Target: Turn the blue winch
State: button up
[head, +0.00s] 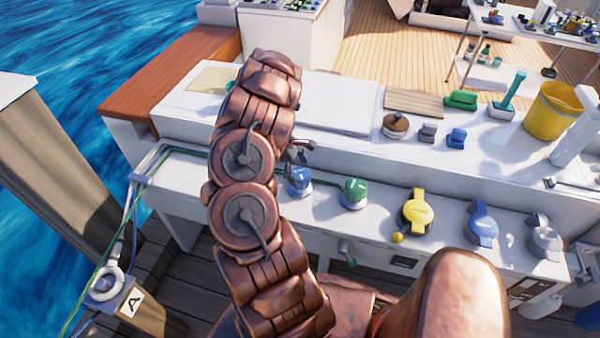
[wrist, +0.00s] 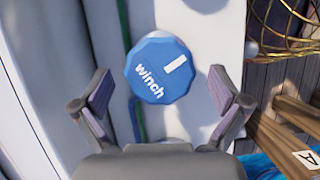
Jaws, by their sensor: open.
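The blue winch (wrist: 160,68) is a round knob with the word "winch" and a white bar mark on its top. In the head view the blue winch (head: 299,180) sits on the white ledge, just right of my arm. In the wrist view my gripper (wrist: 163,100) is open and empty, with one finger on each side just short of the knob. The knob lies ahead of and between the fingers, and I see no contact. In the head view my gripper (head: 300,152) shows only partly beside my arm.
A green knob (head: 354,192), a yellow valve (head: 417,210), a second blue valve (head: 481,224) and a grey valve (head: 544,238) line the ledge to the right. A green hose (head: 185,152) runs along the ledge. A wooden post (head: 60,160) stands at left.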

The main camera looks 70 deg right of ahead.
jog(key=shift+x, duration=0.85)
jog(key=shift+c, duration=0.5)
jog(key=c, duration=1.1)
jog(key=shift+o, duration=0.2)
jog(key=shift+f, duration=0.1)
